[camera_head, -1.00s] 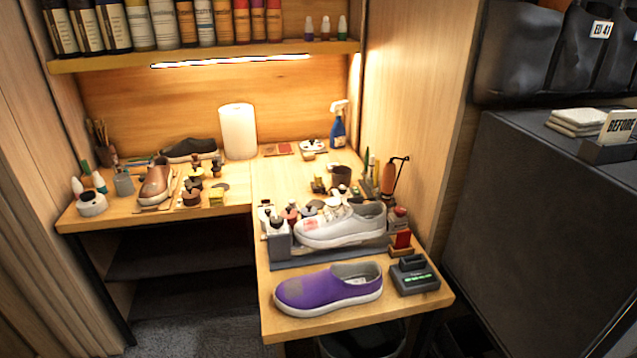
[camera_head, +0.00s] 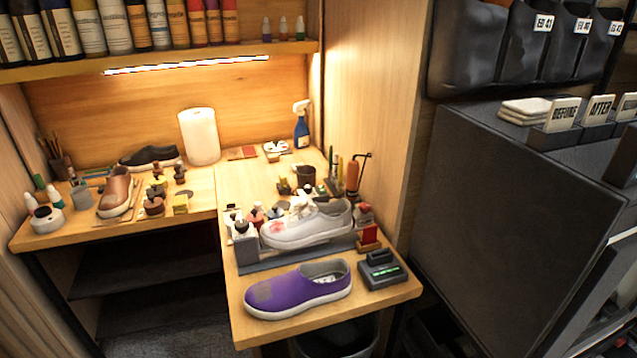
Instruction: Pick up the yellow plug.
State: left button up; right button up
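I cannot make out a yellow plug for certain. A small yellow block (camera_head: 181,204) lies near the front edge of the left worktop, beside some round brown tins and brushes (camera_head: 153,203). Another small yellow patch (camera_head: 158,181) shows among the items just behind it. Both are too small to identify. Neither of my grippers is in view.
The L-shaped wooden worktop (camera_head: 236,318) holds a purple shoe (camera_head: 300,288), a white sneaker (camera_head: 308,226) on a grey stand, a dark device (camera_head: 382,268) with a green display, and a brown shoe (camera_head: 116,192). A dark cabinet (camera_head: 510,200) stands at the right.

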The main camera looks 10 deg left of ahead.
aim_at(284, 182)
jog(key=i+j+z, duration=0.15)
jog(key=j+z, duration=0.3)
jog(key=i+j+z, duration=0.1)
jog(key=j+z, duration=0.15)
jog(key=z, duration=0.2)
jog(key=j+z, duration=0.85)
jog(key=l, duration=0.1)
